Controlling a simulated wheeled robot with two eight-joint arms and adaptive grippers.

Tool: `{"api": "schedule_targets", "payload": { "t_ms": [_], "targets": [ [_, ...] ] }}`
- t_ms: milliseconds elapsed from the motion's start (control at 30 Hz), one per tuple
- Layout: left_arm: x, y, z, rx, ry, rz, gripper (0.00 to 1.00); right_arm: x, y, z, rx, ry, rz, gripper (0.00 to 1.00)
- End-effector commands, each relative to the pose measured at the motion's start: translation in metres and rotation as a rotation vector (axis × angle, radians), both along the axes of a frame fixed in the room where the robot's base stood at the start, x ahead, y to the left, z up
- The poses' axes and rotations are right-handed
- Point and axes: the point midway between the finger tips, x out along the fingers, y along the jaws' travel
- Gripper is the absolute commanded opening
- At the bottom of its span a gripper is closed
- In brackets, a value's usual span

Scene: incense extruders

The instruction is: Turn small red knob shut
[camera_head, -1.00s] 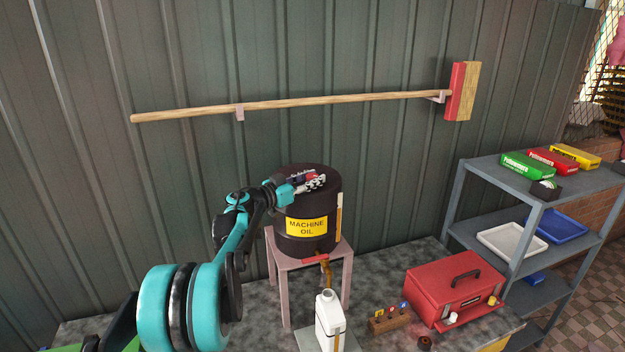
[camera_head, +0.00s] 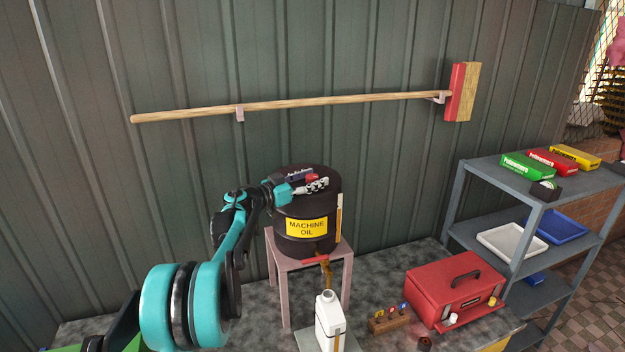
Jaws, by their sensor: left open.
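A black drum with a yellow "MACHINE OIL" label (camera_head: 307,227) sits on a pinkish stool (camera_head: 347,262). A small red handle (camera_head: 315,260) lies level at the drum's lower front, above a brown-amber spout or stream (camera_head: 328,272); I cannot tell which. A white jug (camera_head: 328,322) stands below it with its mouth up. My left gripper (camera_head: 320,185) is open in front of the drum's upper part, well above the red handle and apart from it. A red patch shows beside its fingers; I cannot tell what it belongs to. My right gripper is out of view.
A red toolbox (camera_head: 455,288) and a small wooden block with coloured tags (camera_head: 389,320) stand right of the jug. A grey shelf (camera_head: 470,195) with boxes and trays is farther right.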

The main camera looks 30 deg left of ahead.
Motion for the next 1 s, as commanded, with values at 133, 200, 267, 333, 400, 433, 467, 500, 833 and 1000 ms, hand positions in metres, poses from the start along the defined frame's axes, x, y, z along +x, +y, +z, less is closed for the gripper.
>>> {"api": "schedule_targets", "payload": {
  "t_ms": [133, 200, 267, 333, 400, 433, 467, 500, 833, 1000],
  "targets": [
    [-0.005, 0.002, 0.0, 0.0, 0.0, 0.0, 0.54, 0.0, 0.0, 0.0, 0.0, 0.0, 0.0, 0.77],
    [-0.013, 0.006, 0.0, 0.0, 0.0, 0.001, 0.54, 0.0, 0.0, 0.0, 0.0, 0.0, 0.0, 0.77],
    [-0.023, 0.01, 0.0, 0.0, 0.0, 0.003, 0.54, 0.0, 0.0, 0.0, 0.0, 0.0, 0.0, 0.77],
    [-0.037, 0.016, 0.0, 0.0, 0.0, 0.004, 0.54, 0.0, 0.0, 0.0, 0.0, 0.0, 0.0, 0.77],
    [-0.052, 0.022, 0.0, 0.0, 0.0, 0.003, 0.54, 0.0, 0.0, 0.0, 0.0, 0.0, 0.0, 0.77],
    [-0.059, 0.025, 0.0, 0.0, 0.0, 0.004, 0.54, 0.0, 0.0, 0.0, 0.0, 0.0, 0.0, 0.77],
    [-0.065, 0.027, 0.0, 0.0, 0.0, 0.004, 0.54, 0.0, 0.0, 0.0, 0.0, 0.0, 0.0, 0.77],
    [-0.073, 0.03, 0.0, 0.0, 0.0, 0.003, 0.54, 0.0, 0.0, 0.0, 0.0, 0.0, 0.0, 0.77],
    [-0.11, 0.044, 0.0, 0.0, 0.0, 0.001, 0.54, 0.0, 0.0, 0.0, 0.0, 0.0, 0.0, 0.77],
    [-0.112, 0.045, 0.0, 0.0, 0.0, 0.0, 0.54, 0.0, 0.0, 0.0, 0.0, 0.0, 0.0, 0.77]
  ]
}}
